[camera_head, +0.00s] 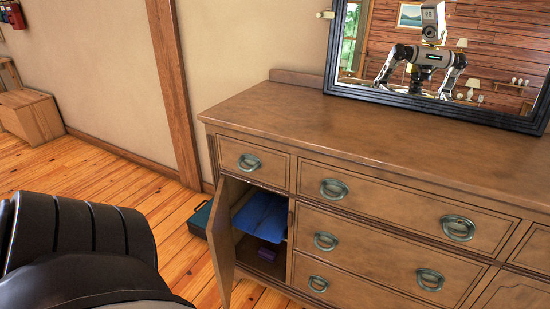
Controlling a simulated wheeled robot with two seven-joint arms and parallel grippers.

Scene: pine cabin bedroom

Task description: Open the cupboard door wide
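The wooden cupboard door (222,243) is on the left end of the brown dresser (330,120). It is hinged on its left side and stands swung out toward me, well open. Inside the cupboard compartment (280,262) lie blue folded cloth (262,215) and a small purple item (266,254). A black part of my own arm fills the lower left, apart from the door in the picture. Neither gripper shows directly in this view, and the door's lower end is cut off by the frame.
Drawers with ring handles (333,188) fill the dresser front to the right. A framed mirror (440,60) stands on top and reflects me. A dark teal case (200,219) lies on the floor behind the door. A wooden box (32,116) stands far left.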

